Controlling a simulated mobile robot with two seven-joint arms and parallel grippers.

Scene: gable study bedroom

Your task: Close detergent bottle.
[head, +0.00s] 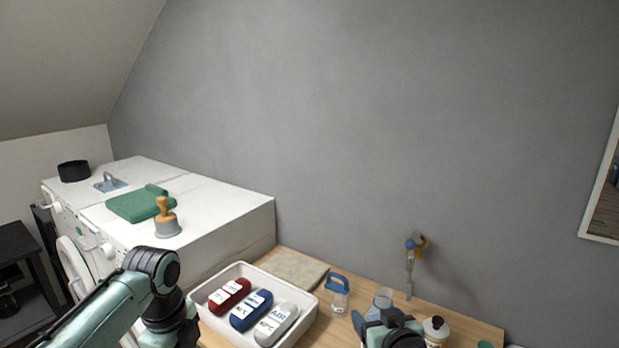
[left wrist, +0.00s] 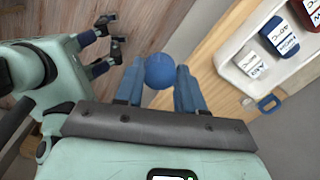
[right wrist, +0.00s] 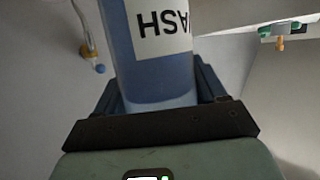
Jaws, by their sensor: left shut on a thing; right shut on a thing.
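The translucent blue detergent bottle (head: 382,299) is over the right part of the wooden counter, and its top looks uncapped. In the right wrist view the bottle (right wrist: 150,75) fills the middle, with part of a "WASH" label showing. My right gripper (head: 390,330) is shut on the bottle, one finger on each side. A round blue cap (left wrist: 159,71) sits between the fingertips of my left gripper (left wrist: 157,84), which is shut on it. The left gripper and the cap are out of the head view, and the cap is apart from the bottle.
A white tray (head: 207,291) with red, blue and grey labelled containers stands left on the counter (head: 470,325). A clear blue-handled bottle (head: 339,298) and a black-capped white bottle (head: 435,329) flank the detergent bottle. A tap (head: 412,255) projects from the wall behind.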

